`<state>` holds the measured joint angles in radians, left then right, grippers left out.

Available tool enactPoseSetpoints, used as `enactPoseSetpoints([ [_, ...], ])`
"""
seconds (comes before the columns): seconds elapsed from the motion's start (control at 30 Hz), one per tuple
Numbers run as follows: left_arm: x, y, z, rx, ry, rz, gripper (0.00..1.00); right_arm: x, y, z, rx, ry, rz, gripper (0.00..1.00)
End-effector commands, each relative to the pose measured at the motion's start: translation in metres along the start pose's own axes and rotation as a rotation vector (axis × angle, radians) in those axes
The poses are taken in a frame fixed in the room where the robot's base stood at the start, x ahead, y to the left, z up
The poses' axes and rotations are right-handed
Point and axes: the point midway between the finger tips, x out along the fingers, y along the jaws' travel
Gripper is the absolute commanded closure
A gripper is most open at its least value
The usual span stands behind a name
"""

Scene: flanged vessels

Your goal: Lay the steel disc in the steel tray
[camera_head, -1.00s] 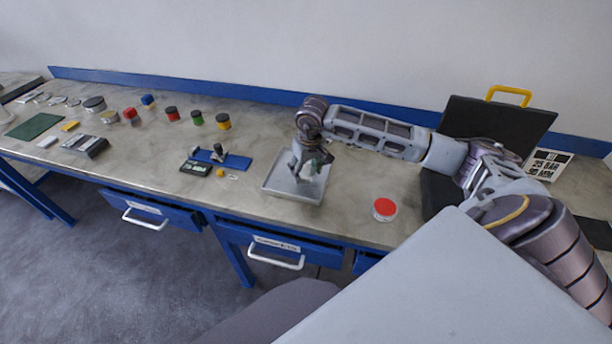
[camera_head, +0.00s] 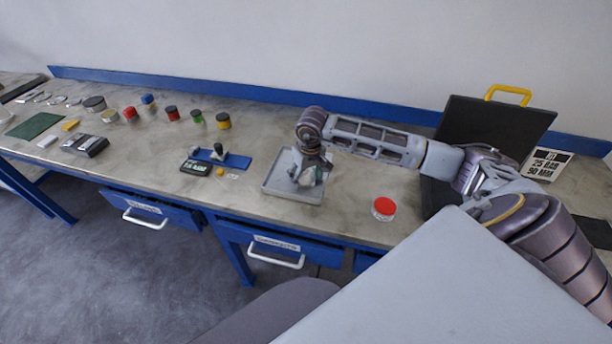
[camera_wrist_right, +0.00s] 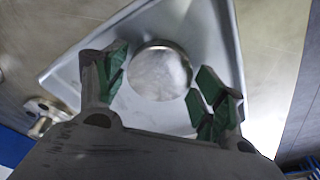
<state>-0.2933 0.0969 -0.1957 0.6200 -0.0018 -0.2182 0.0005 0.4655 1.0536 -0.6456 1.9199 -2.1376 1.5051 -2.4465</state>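The steel tray (camera_head: 276,186) is a shallow grey square tray on the bench, and it fills much of the right wrist view (camera_wrist_right: 213,30). The steel disc (camera_wrist_right: 160,72) is round and shiny and appears to lie flat on the tray floor. My right gripper (camera_head: 309,178) is low over the tray. In the right wrist view its green-padded fingers (camera_wrist_right: 162,82) are spread on either side of the disc, with gaps between pads and disc. The disc is hidden in the head view. My left gripper is not in view.
A black open case (camera_head: 495,130) stands at the right. Several coloured jars line the back left.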

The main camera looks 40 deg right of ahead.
Motion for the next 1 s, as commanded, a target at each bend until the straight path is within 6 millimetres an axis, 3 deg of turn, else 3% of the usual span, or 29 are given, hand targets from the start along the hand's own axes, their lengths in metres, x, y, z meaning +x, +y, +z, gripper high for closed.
enactPoseSetpoints([
  [0.6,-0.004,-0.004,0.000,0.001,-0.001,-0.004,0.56,-0.003,0.000,0.000,0.000,0.000,0.000,0.17],
  [1.0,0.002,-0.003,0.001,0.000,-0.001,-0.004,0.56,-0.051,0.001,-0.001,0.000,0.003,0.000,0.17],
])
